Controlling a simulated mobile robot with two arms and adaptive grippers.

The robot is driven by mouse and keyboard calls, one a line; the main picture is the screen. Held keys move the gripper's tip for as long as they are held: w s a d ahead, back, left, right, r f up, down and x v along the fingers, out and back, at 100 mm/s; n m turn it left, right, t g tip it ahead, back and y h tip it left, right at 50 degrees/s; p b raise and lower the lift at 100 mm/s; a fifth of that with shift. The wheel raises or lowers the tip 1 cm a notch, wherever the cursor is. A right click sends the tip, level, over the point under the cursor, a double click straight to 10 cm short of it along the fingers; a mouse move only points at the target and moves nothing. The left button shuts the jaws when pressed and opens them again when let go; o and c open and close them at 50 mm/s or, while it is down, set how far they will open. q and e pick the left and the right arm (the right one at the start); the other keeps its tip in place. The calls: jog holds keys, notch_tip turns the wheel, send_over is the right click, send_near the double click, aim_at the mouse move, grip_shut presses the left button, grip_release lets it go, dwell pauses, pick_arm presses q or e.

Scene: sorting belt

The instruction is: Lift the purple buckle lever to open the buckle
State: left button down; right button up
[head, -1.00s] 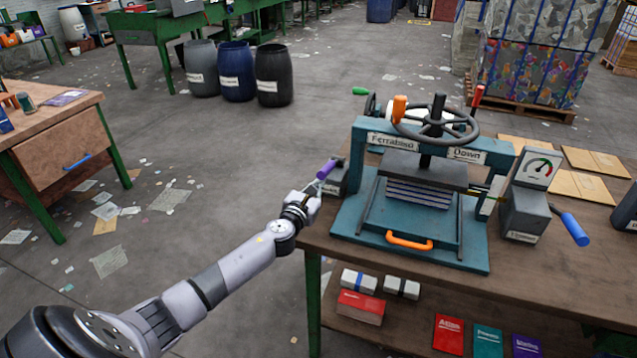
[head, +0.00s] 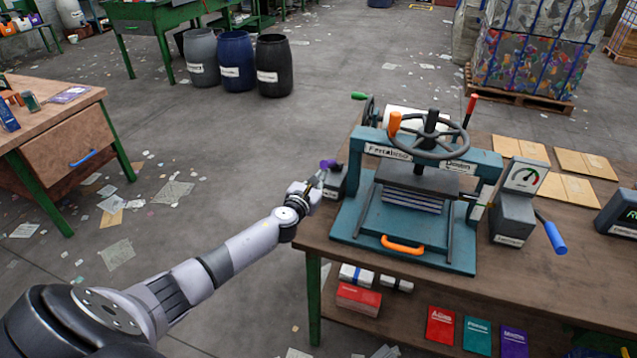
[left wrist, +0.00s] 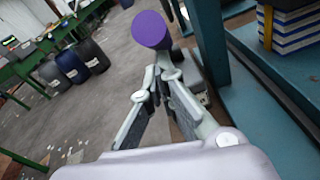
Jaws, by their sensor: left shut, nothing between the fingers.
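The purple buckle lever (head: 328,164) sticks up at the left side of the press, above a small dark grey box (head: 335,183) at the table's left edge. My left gripper (head: 316,182) is beside the lever, just below its purple handle. In the left wrist view the round end of the purple handle (left wrist: 151,30) faces the camera, just beyond my left fingertips (left wrist: 162,72). The fingers are shut with nothing between them. Whether they touch the lever I cannot tell. The buckle's latch is too small to make out. My right gripper is not in view.
The blue-green press (head: 405,235) with handwheel (head: 433,135) and orange handle (head: 402,245) stands right of the lever. A gauge box (head: 515,205) with a blue lever is further right. Floor left of the table is open. Barrels (head: 274,66) stand far behind.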

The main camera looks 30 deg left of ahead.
pick_arm(q)
jog(key=w+r+p, duration=0.2)
jog(key=r, duration=0.1)
jog(key=r+p, duration=0.1)
jog(key=r, duration=0.1)
jog(key=shift+w+a+r, duration=0.1)
jog(key=shift+w+a, duration=0.25)
jog(key=shift+w, duration=0.05)
jog(key=w+r, duration=0.1)
jog(key=w, duration=0.1)
jog(key=w+a+r+p, duration=0.1)
jog(key=w, duration=0.1)
jog(key=shift+r, duration=0.35)
jog(key=w, duration=0.2)
jog(key=w+r, duration=0.1)
jog(key=shift+a, duration=0.3)
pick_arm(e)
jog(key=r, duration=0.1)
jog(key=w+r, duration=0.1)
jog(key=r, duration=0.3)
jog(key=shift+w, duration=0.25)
pick_arm(q)
jog(key=shift+a+r, duration=0.1)
jog(key=shift+r, duration=0.2)
